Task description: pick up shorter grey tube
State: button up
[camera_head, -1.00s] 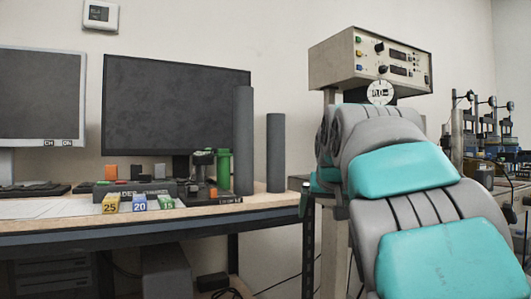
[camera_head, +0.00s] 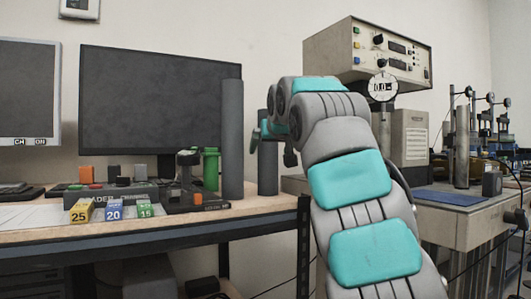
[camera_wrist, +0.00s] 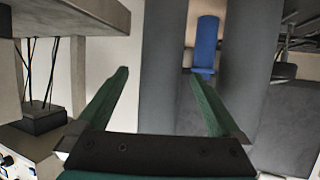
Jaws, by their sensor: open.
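The shorter grey tube (camera_head: 267,181) stands upright near the right end of the workbench, its upper part partly hidden by my arm. The taller grey tube (camera_head: 232,140) stands upright just left of it. My gripper (camera_head: 257,137) is at the shorter tube's upper part, small and partly hidden in the head view. In the wrist view, my open gripper (camera_wrist: 159,74) has the shorter tube (camera_wrist: 164,100) showing between its green fingers, nearer the right one. I cannot tell how deep it sits between them. The taller tube (camera_wrist: 248,70) is right of the right finger.
A green bottle (camera_head: 210,169) and small black device (camera_head: 188,170) stand left of the tubes. Numbered blocks (camera_head: 114,211) lie near the bench's front edge. A beige instrument (camera_head: 368,55) stands to the right. A monitor (camera_head: 150,100) is behind.

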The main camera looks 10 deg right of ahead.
aim_at(266, 158)
jog(key=shift+f+p+x, duration=0.15)
jog(key=shift+p+x, duration=0.25)
jog(key=shift+x, duration=1.35)
jog(key=shift+f+p+x, duration=0.1)
jog(key=shift+p+x, duration=0.25)
jog(key=shift+x, duration=1.35)
jog(key=shift+s, duration=0.1)
jog(key=shift+c, duration=0.2)
grip_shut()
